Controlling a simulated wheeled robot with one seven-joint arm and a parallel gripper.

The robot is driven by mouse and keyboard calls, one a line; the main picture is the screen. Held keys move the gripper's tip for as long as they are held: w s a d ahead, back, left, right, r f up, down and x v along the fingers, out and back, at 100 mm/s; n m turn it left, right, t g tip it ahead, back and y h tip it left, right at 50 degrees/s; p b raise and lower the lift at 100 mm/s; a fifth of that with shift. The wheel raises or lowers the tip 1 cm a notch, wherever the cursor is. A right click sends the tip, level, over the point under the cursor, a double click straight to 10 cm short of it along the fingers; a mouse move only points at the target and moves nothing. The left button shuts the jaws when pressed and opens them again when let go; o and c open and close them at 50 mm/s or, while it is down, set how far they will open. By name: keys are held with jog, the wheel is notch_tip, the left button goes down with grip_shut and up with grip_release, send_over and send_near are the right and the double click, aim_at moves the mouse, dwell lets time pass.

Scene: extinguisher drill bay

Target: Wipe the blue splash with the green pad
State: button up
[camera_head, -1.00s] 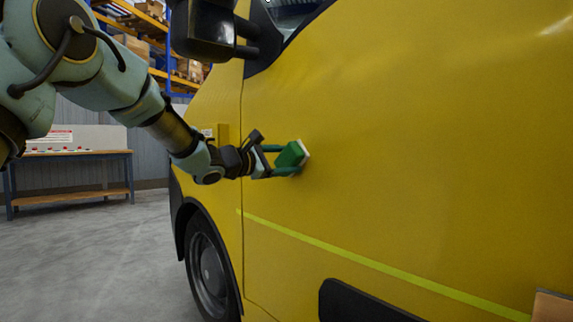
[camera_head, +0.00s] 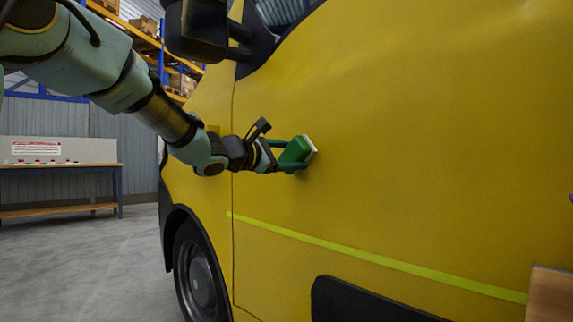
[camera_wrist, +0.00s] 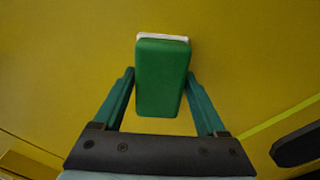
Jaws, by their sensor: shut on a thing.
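The green pad (camera_head: 294,150) has a white face turned toward the yellow van panel. My gripper (camera_head: 286,155) is shut on it and holds it at the panel, just right of the door seam. The pad looks against or very close to the panel; I cannot tell if it touches. In the wrist view the green pad (camera_wrist: 161,80) sits between both fingers of my gripper (camera_wrist: 160,88), its white edge at the far end. A small blue-purple mark (camera_head: 571,198) shows at the right picture edge, far from the pad. Whether it is the blue splash I cannot tell.
The yellow van side (camera_head: 430,120) fills the right. Its mirror (camera_head: 200,28) hangs above my arm, and a lime stripe (camera_head: 370,258) runs below the pad. A brown box-like thing (camera_head: 550,295) is at lower right. A bench (camera_head: 60,168) stands at left beyond open floor.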

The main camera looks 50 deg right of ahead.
aim_at(322, 155)
jog(key=shift+s+d, duration=0.1)
jog(key=shift+s, duration=0.4)
jog(key=s+b, duration=0.5)
jog(key=shift+a+f, duration=0.15)
jog(key=shift+a, duration=0.15)
jog(key=shift+s+a+b, duration=0.1)
jog(key=shift+s+b, duration=0.35)
jog(key=shift+b, duration=0.1)
jog(key=shift+r, duration=0.2)
jog(key=shift+a, duration=0.1)
jog(key=shift+w+a+b, duration=0.2)
jog(key=shift+a+b, duration=0.95)
jog(key=shift+a, duration=1.75)
jog(key=shift+a, duration=0.1)
jog(key=shift+w+a+b, duration=0.1)
jog(key=shift+a+b, duration=0.2)
jog(key=shift+a, duration=1.1)
jog(key=shift+f, duration=0.1)
